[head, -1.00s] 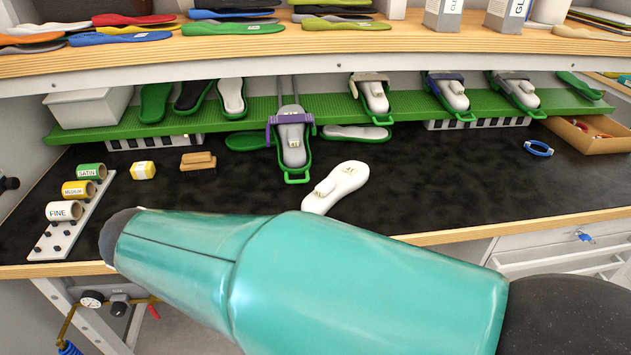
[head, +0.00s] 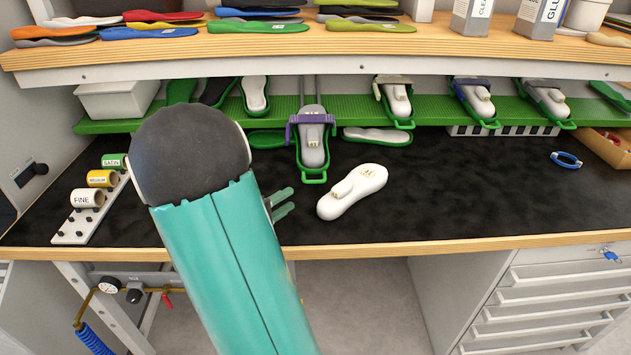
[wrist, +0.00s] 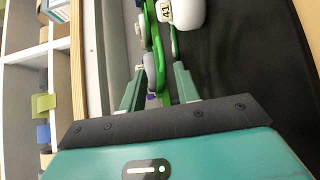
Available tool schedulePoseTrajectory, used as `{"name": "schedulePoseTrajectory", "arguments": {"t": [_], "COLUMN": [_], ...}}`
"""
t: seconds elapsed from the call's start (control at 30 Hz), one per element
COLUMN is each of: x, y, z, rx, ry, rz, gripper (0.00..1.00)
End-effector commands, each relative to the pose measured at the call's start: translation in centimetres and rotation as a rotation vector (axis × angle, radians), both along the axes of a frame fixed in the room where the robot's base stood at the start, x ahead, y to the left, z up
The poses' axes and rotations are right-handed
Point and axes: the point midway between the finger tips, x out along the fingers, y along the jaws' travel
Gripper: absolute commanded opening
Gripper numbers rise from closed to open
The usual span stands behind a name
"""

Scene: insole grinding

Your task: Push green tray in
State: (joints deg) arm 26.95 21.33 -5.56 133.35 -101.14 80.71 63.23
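A green tray (head: 314,178) sticks out from the green shelf, farther forward than the other trays. It carries a grey shoe last (head: 312,150) under a purple strap (head: 310,119). My gripper (head: 282,204) shows partly behind my arm in the head view, left of and nearer than the tray's front loop. In the wrist view my gripper (wrist: 159,70) has its two fingers apart, with nothing clamped. Green tray parts (wrist: 157,40) appear ahead of and between the fingers; I cannot tell whether they touch.
A loose white last (head: 352,191) lies on the black bench, right of the tray. Other trays with lasts (head: 398,101) sit on the shelf to the right. The bench's right half is mostly clear.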

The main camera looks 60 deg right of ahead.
Motion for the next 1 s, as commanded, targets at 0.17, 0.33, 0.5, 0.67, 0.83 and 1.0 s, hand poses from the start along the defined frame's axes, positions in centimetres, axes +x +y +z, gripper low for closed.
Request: {"name": "schedulePoseTrajectory", "arguments": {"t": [0.17, 0.33, 0.5, 0.67, 0.83, 1.0], "x": [-1.2, -2.2, -3.1, -3.6, -3.7, -3.6], "y": [-3.3, -6.4, -9.3, -10.9, -11.3, -11.3], "z": [-0.1, -0.2, -0.3, -0.4, -0.4, -0.4], "rx": [0.000, 0.001, 0.002, 0.001, 0.003, 0.003], "ry": [0.001, 0.001, 0.001, 0.001, 0.001, 0.001], "rz": [-0.005, -0.003, -0.001, 0.000, 0.002, 0.002], "gripper": [0.32, 0.32, 0.32, 0.32, 0.32, 0.32]}}
